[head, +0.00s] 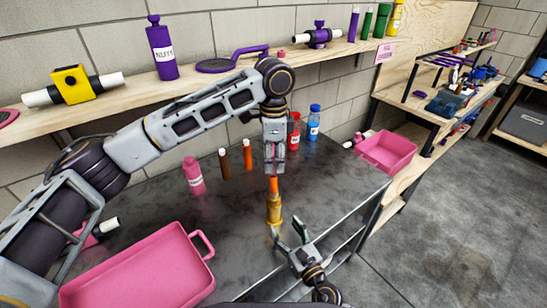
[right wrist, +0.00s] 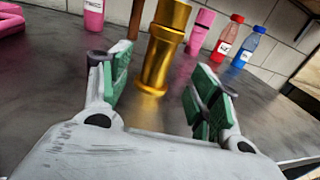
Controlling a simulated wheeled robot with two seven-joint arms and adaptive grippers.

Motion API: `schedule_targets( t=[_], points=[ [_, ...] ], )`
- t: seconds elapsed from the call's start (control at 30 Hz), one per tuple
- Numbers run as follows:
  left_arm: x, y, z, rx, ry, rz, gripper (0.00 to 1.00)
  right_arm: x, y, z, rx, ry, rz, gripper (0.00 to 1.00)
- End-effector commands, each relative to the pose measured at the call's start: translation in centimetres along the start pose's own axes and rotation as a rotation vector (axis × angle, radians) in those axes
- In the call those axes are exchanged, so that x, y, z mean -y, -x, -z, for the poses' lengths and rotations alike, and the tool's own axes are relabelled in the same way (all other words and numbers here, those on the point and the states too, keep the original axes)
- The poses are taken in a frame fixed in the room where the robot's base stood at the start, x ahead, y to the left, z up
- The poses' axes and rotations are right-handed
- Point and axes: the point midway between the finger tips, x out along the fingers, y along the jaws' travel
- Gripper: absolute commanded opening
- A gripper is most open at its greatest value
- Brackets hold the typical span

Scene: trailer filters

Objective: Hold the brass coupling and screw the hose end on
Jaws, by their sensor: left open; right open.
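The brass coupling (head: 274,210) stands upright on the dark table, near its front edge. The orange hose end (head: 274,185) is upright at the coupling's top; I cannot tell how far it is screwed in. My left gripper (head: 275,170) points down right above the hose end with its jaws open, close to its top. My right gripper (head: 288,236) is open, low in front of the coupling. In the right wrist view the coupling (right wrist: 162,45) stands between and just beyond the open green-padded fingers (right wrist: 157,82), with no contact visible; its top is cut off.
A pink tray (head: 140,262) fills the table's front left. A pink bottle (head: 193,174), brown and orange tubes, a red bottle (head: 294,130) and a blue bottle (head: 314,122) stand behind. A pink bin (head: 388,152) is at right. A wooden shelf (head: 120,92) runs above. The table right of the coupling is clear.

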Motion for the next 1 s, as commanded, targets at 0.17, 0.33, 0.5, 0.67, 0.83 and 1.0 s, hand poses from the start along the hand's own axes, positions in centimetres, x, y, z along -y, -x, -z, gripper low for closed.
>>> schedule_targets(
  t=[0.17, 0.33, 0.5, 0.67, 0.83, 1.0],
  points=[
    [0.0, 0.0, 0.0, 0.0, 0.0, 0.0, 0.49, 0.0, 1.6, 0.1, -0.002, 0.002, -0.001, 0.62],
    [0.0, 0.0, 0.0, 0.0, 0.0, 0.0, 0.49, 0.0, 2.6, 0.1, -0.002, 0.001, -0.001, 0.62],
    [0.0, 0.0, 0.0, 0.0, 0.0, 0.0, 0.49, 0.0, 3.1, 0.0, -0.001, 0.0, 0.0, 0.62],
    [0.0, 0.0, 0.0, 0.0, 0.0, 0.0, 0.49, 0.0, 3.2, 0.0, -0.001, 0.0, 0.0, 0.62],
    [0.0, 0.0, 0.0, 0.0, 0.0, 0.0, 0.49, 0.0, 3.2, 0.0, -0.001, 0.0, 0.0, 0.62],
    [0.0, 0.0, 0.0, 0.0, 0.0, 0.0, 0.49, 0.0, 3.2, 0.0, -0.001, 0.0, 0.0, 0.62]
  ],
)
